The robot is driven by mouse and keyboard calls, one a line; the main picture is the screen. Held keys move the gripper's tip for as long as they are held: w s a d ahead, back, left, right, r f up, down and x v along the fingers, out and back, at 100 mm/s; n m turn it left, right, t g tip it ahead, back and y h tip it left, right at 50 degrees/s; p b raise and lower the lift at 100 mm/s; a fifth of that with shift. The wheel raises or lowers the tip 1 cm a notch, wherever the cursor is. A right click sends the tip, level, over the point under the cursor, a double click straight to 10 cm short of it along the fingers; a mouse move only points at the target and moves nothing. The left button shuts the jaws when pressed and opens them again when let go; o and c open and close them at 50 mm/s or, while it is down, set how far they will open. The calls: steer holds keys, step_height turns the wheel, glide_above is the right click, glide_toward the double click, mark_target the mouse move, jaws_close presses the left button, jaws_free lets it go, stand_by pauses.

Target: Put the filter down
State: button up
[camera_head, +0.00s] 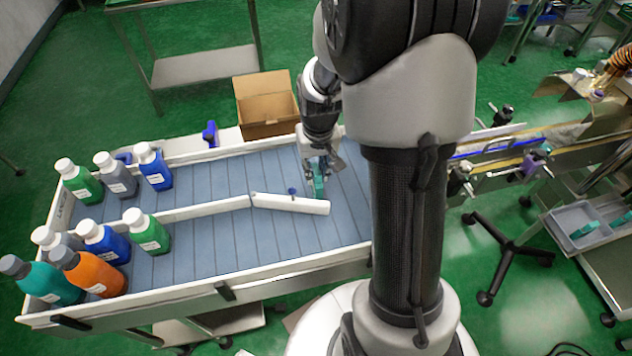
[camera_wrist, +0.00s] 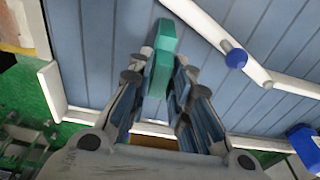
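The filter appears to be a teal, block-shaped piece (camera_wrist: 162,65); it also shows in the head view (camera_head: 318,183), low over the grey-blue slatted conveyor (camera_head: 205,240). My gripper (camera_wrist: 158,82) has a finger on each side of the piece and looks shut on it, with its far end sticking out past the fingertips. In the head view my gripper (camera_head: 316,172) points down at the conveyor's right part. I cannot tell whether the piece touches the slats.
A white guide rail (camera_head: 290,204) with a blue knob (camera_head: 292,190) lies close to the gripper. Several bottles (camera_head: 100,245) stand at the conveyor's left end. An open cardboard box (camera_head: 266,104) is behind. A grey tray (camera_head: 568,212) with teal pieces is at right.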

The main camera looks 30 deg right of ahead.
jaws_close()
